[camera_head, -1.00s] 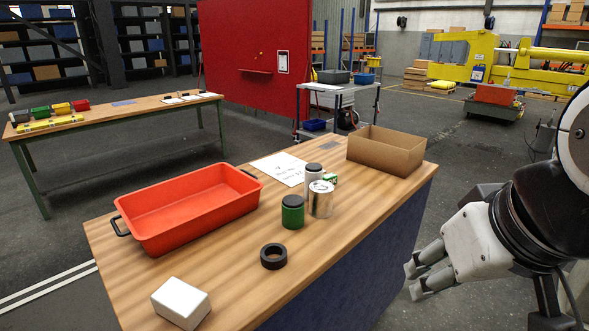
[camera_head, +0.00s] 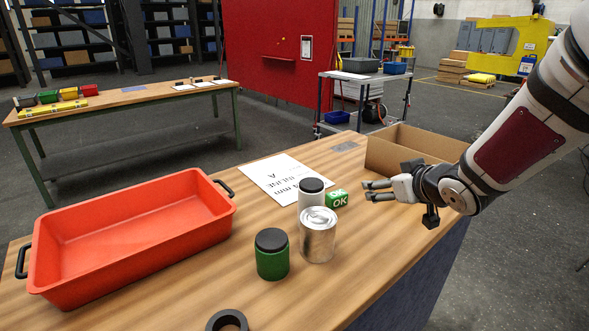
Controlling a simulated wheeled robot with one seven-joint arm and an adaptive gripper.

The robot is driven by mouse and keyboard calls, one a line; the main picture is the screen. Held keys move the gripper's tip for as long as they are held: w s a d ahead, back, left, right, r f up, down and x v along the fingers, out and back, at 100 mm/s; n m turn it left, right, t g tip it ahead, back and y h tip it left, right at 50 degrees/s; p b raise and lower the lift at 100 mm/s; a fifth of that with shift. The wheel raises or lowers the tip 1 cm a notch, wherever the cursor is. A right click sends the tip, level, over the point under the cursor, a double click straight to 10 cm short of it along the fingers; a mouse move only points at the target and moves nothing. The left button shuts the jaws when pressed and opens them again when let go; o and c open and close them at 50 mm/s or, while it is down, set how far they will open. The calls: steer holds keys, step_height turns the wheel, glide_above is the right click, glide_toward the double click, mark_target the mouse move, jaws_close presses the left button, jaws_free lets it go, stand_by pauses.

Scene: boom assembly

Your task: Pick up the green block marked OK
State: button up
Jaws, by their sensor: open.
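The green block (camera_head: 337,198) is small, with white OK lettering on its top and front. It sits on the wooden table, right beside a white jar with a black lid (camera_head: 311,195) and behind a silver can (camera_head: 318,236). My gripper (camera_head: 367,190) is open and empty. Its fingers point left toward the block, a short way to its right in the picture. The gripper appears apart from the block; its exact height over the table is hard to tell.
A green jar (camera_head: 272,255) and a black ring (camera_head: 227,321) stand nearer. A red tray (camera_head: 130,237) fills the table's left. A cardboard box (camera_head: 398,152) is behind my gripper. A printed sheet (camera_head: 279,178) lies flat behind the jars.

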mark_target(338, 194)
steer(key=w+f+y, duration=0.1)
steer(key=f, duration=0.1)
steer(key=w+a+f+y, duration=0.1)
steer(key=f, duration=0.1)
steer(key=w+a+f+n+y+b, duration=0.1)
steer(key=f, duration=0.1)
steer(key=shift+a+t+y, duration=0.1)
steer(key=shift+t+y, duration=0.2)
steer(key=shift+w+a+f+y, duration=0.3)
steer(key=shift+a+f, duration=0.1)
steer(key=shift+f, duration=0.05)
steer(key=b+x, duration=0.1)
steer(key=x, duration=1.2)
steer(key=shift+a, duration=0.1)
steer(key=c, duration=1.3)
